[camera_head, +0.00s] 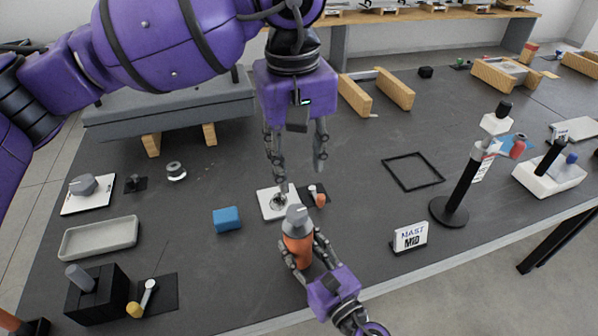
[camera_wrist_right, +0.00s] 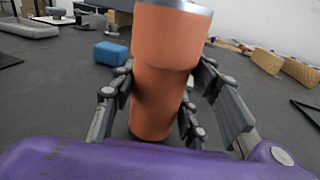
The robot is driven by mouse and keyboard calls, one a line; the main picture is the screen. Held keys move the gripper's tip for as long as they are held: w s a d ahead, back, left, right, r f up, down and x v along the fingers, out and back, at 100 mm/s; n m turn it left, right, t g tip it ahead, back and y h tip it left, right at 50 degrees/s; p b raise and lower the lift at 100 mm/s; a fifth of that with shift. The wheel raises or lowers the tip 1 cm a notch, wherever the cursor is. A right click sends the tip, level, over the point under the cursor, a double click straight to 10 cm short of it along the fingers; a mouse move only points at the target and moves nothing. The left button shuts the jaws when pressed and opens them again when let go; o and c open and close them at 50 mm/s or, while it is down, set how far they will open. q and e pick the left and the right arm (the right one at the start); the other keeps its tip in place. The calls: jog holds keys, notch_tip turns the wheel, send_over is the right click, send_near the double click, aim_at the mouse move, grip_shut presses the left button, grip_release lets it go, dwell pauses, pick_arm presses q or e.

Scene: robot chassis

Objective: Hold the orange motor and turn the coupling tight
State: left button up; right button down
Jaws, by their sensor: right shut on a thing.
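The orange motor (camera_head: 298,248) stands upright near the table's front edge, with the grey coupling (camera_head: 297,217) on its top. My right gripper (camera_head: 300,258) is shut around the motor's orange body from the front. The right wrist view shows the motor (camera_wrist_right: 165,75) between the finger pads, with a grey band at its upper end; the coupling's top is out of that view. My left gripper (camera_head: 300,175) points down with its fingers apart and empty, above and behind the coupling. Its left fingertip overlaps a white plate in the picture; I cannot tell whether they touch.
The white plate (camera_head: 268,205) and a small dark pad with a lever (camera_head: 316,195) lie behind the motor. A blue block (camera_head: 227,219) sits to the left. A sign (camera_head: 409,238) and a black stand (camera_head: 452,207) are to the right. A black square frame (camera_head: 413,171) lies farther back.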

dwell(0.3)
jog(key=c, duration=0.9)
grip_release()
jog(key=shift+b+v, duration=0.65)
jog(key=shift+v, duration=1.65)
pick_arm(q)
jog(key=b, duration=0.2)
send_over(300, 214)
jog(key=shift+g, duration=0.3)
jog(key=shift+w+a+f, duration=0.1)
jog(key=shift+f, duration=1.5)
jog(key=shift+w+a+f, duration=0.1)
jog(key=shift+f, duration=1.5)
pick_arm(e)
jog(key=shift+v, duration=2.3)
pick_arm(q)
jog(key=shift+f+b, duration=0.3)
pick_arm(e)
jog(key=shift+s+d, duration=0.25)
jog(key=shift+s, duration=0.1)
pick_arm(q)
jog(key=shift+s+d, duration=0.1)
